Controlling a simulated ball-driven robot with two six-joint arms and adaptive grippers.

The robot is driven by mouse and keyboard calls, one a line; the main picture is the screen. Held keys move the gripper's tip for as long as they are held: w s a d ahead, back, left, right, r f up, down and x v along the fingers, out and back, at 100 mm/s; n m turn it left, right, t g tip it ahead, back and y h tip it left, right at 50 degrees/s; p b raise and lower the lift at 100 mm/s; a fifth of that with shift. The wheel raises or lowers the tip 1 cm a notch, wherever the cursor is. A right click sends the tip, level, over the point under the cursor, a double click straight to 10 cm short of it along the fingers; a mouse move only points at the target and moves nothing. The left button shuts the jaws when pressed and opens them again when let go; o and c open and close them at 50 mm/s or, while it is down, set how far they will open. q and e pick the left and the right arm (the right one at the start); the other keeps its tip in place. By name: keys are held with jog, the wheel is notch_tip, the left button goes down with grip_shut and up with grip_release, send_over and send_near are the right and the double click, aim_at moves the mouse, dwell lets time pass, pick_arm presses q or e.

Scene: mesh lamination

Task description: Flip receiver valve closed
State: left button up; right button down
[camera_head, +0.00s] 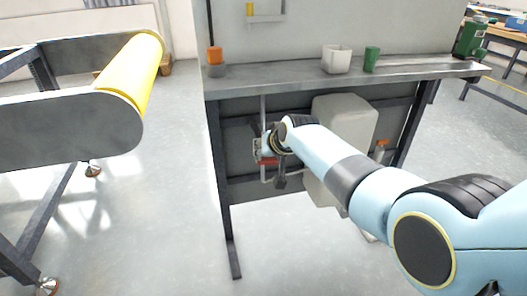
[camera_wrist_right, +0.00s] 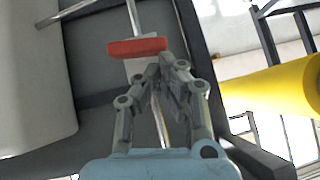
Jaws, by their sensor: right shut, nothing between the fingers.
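The valve's red handle (camera_head: 267,161) is under the workbench on a thin vertical pipe (camera_head: 263,108), partly hidden by my right arm. In the right wrist view the red handle (camera_wrist_right: 137,47) lies across the pipe (camera_wrist_right: 133,17). My right gripper (camera_wrist_right: 168,68) is shut and empty, its fingertips just below the handle's right part in that picture; whether they touch it I cannot tell. The pale grey receiver tank (camera_head: 345,125) stands right of the valve, partly behind my arm. My left gripper is not in view.
The workbench top (camera_head: 300,78) is above my right arm, with a white container (camera_head: 336,59) and green cup (camera_head: 371,59) on it. A bench leg (camera_head: 222,190) stands left of the valve. A conveyor with a yellow roller (camera_head: 135,65) is at left. Floor between is clear.

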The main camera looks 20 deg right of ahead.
jog(key=shift+r, duration=0.1)
dwell(0.3)
jog(key=shift+r+p, duration=0.4)
jog(key=w+r+p+v, duration=0.1)
jog(key=p+v, duration=0.6)
jog(key=v, duration=0.5)
jog(key=shift+w+r, duration=0.15)
jog(key=shift+r, duration=0.2)
jog(key=shift+a, duration=0.15)
